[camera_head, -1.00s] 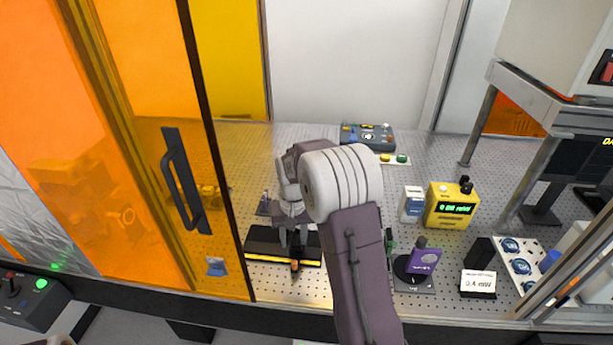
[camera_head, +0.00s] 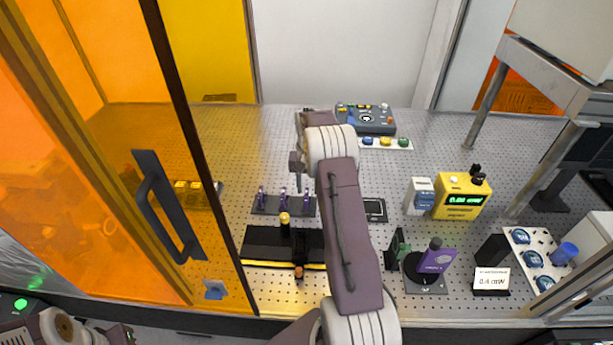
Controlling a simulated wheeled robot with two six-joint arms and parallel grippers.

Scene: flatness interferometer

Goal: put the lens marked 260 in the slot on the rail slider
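Three small purple-framed lenses (camera_head: 283,200) stand in a row on a dark rack (camera_head: 266,207) behind the rail. Their markings are too small to read, so I cannot tell which is 260. The black rail (camera_head: 262,243) with a yellow front stripe lies nearer the front edge. A dark slider (camera_head: 299,252) with an orange knob sits on it, and a brass-topped post (camera_head: 284,219) stands beside it; the slot cannot be made out. My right gripper (camera_head: 297,178) hangs above and behind the right end of the lens rack, seen edge-on. My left gripper is out of view.
An orange door panel (camera_head: 120,230) with a dark handle is at the left. A control box (camera_head: 368,119) is at the back. A yellow power meter (camera_head: 459,197), a purple-labelled mount (camera_head: 433,260) and a card (camera_head: 491,280) stand at the right.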

